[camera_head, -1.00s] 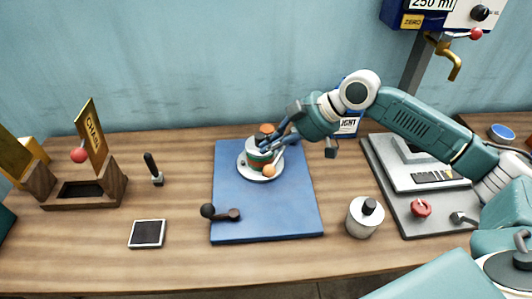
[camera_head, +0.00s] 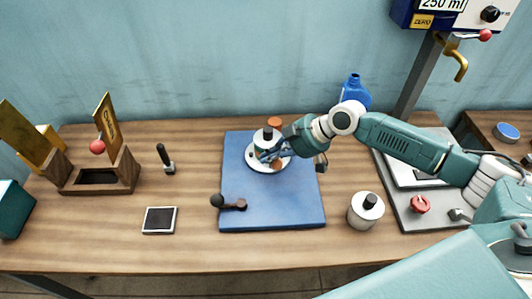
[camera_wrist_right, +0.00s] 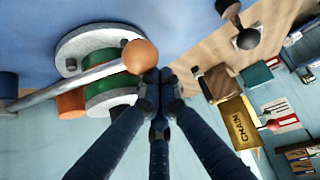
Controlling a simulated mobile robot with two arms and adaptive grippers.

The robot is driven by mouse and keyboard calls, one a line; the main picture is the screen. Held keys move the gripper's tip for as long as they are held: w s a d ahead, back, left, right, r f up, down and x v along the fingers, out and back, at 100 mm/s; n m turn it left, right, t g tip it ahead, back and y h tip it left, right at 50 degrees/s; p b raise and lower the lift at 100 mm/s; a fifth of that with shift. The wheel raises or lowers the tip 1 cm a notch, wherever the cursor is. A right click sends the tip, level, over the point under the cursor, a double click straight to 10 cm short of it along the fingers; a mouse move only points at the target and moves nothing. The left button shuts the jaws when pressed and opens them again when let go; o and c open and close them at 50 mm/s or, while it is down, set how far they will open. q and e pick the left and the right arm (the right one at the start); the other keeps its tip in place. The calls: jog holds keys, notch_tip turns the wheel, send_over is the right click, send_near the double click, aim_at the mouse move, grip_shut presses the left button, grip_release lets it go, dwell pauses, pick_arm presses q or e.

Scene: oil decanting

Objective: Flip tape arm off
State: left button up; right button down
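The round tape unit (camera_head: 252,160) sits on the blue mat (camera_head: 270,205) near its far edge, partly hidden by my right gripper. In the right wrist view it shows a pale disc base (camera_wrist_right: 75,48), green rings (camera_wrist_right: 108,92) and a grey arm (camera_wrist_right: 65,84) ending in an orange ball (camera_wrist_right: 140,57). The arm lies across the unit. My right gripper (camera_head: 276,154) is at the ball. In the wrist view its dark fingertips (camera_wrist_right: 157,78) are drawn together just beside the ball. I cannot tell whether they touch it. My left gripper is not in view.
A black-knobbed lever (camera_head: 232,203) lies on the mat's left part. A white canister (camera_head: 364,213) stands right of the mat, and a blue jug (camera_head: 355,92) behind it. A wooden CHAIN box (camera_head: 125,174) stands left.

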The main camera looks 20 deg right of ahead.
jog(key=shift+s+d+f+n+b, duration=0.15)
jog(key=shift+s+d+n+b, duration=0.15)
jog(key=shift+s+d+b, duration=0.2)
jog(key=s+d+n+g+b, duration=0.1)
jog(key=d, duration=0.1)
jog(key=s+d+n+g+y+b, duration=0.1)
jog(key=s+d+n+b, duration=0.1)
jog(key=s+d+n+g+b, duration=0.1)
jog(key=s+d+b, duration=0.1)
jog(key=d, duration=0.1)
jog(key=shift+s+n+g+y, duration=0.1)
jog(key=shift+n+g+y, duration=0.2)
jog(key=shift+n+g, duration=0.1)
jog(key=shift+s+d, duration=0.35)
jog(key=shift+d, duration=0.35)
jog(key=shift+d, duration=0.1)
